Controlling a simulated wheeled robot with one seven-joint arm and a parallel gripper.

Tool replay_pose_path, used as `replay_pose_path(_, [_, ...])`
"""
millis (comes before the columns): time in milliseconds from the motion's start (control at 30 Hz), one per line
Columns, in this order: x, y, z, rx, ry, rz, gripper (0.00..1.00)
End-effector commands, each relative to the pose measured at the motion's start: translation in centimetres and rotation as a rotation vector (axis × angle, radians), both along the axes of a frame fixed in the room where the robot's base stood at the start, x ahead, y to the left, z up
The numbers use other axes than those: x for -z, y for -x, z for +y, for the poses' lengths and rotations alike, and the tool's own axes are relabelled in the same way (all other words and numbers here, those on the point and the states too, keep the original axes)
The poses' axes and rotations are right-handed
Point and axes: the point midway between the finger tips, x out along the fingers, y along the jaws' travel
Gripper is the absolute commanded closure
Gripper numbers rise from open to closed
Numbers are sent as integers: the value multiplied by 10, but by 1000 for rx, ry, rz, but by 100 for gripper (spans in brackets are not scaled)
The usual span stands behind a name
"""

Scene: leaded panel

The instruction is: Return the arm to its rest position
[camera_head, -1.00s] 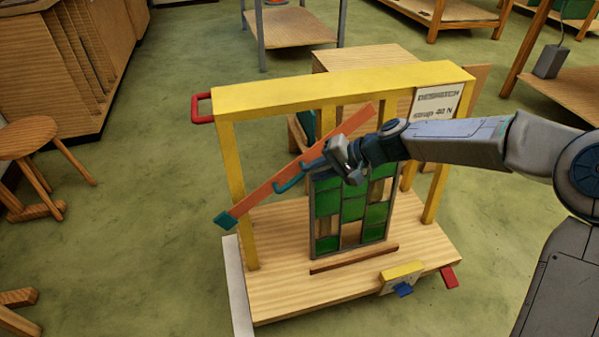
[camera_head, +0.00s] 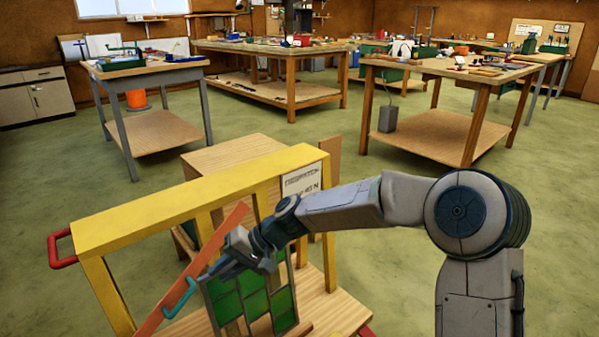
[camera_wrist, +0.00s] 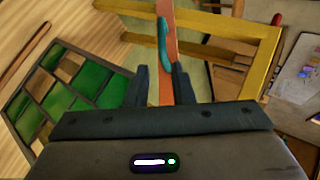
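My gripper (camera_head: 215,265) is at the end of my arm, in front of the yellow frame. In the wrist view its two dark fingers (camera_wrist: 159,72) stand apart, with nothing gripped between them. The teal handle (camera_wrist: 163,42) on the orange bar (camera_wrist: 172,18) lies just beyond the fingertips, and the bar shows behind the gap. The handle also shows in the head view (camera_head: 180,299), left of my gripper. The leaded panel (camera_head: 228,307) with green panes stands upright below my gripper, partly cut off. My arm is bent and reaches left from the right side.
The yellow frame (camera_head: 150,218) stands over the wooden base (camera_head: 338,310), with a red handle (camera_head: 55,250) at its left end and a sign (camera_head: 302,180). A wooden box (camera_head: 235,152) is behind it. Workbenches (camera_head: 450,72) stand farther back. Green floor right of my arm is clear.

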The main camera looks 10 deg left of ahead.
Motion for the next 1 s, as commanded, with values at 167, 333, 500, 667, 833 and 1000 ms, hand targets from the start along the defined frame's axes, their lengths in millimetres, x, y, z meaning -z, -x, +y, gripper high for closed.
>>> replay_pose_path(167, [-31,7,-36,0,130,-72,78])
replay_pose_path(333, [-72,15,-99,25,318,-162,78])
replay_pose_path(500, [-121,27,-167,79,485,-235,78])
replay_pose_path(667, [-174,45,-231,149,618,-287,78])
replay_pose_path(833, [-231,74,-294,240,727,-325,78])
replay_pose_path(1000, [-281,110,-347,335,801,-346,78])
